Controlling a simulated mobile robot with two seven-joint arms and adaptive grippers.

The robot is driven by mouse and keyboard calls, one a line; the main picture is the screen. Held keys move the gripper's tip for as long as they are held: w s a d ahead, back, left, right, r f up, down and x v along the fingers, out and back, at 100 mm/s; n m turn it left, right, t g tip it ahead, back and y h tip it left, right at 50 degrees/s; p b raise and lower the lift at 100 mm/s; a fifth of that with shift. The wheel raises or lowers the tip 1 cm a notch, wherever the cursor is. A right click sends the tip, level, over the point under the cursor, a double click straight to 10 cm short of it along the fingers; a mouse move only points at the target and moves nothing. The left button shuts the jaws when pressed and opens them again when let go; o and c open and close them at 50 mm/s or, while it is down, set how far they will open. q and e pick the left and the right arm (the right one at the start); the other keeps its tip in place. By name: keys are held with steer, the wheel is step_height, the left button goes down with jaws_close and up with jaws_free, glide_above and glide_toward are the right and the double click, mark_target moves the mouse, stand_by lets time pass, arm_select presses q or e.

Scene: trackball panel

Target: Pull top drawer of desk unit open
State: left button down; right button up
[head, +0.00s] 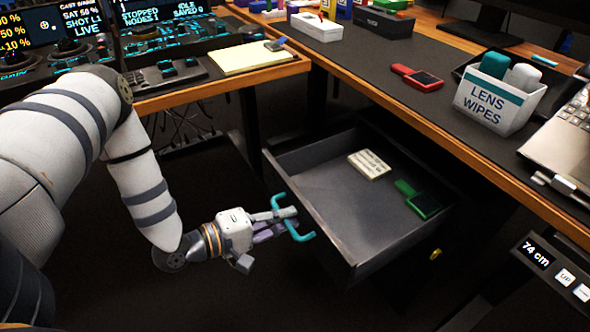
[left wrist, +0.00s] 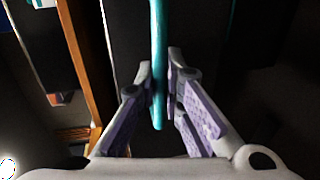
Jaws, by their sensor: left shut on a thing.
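The top drawer (head: 335,200) of the desk unit stands well out from under the right-hand desk, so its inside shows. Its teal bar handle (head: 301,235) is on the drawer's front face at the left. My left gripper (head: 285,219) is shut on this handle, reaching it from the left. In the left wrist view the teal handle (left wrist: 158,45) runs upright between the fingertips of my left gripper (left wrist: 160,88). The drawer holds a cream card or box (head: 369,165) and a green device (head: 419,200). My right gripper is not in view.
The desk edge (head: 440,138) runs above the drawer. A lens wipes box (head: 492,103) and a red device (head: 417,77) stand on the desk. A left-hand console with a yellow notepad (head: 249,57) is behind my arm. Dark floor lies in front of the drawer.

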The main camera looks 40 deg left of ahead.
arm_select(q)
steer(key=shift+s, duration=0.15)
steer(key=c, duration=2)
jaws_free()
steer(key=shift+o, duration=0.2)
steer(key=v, duration=1.2)
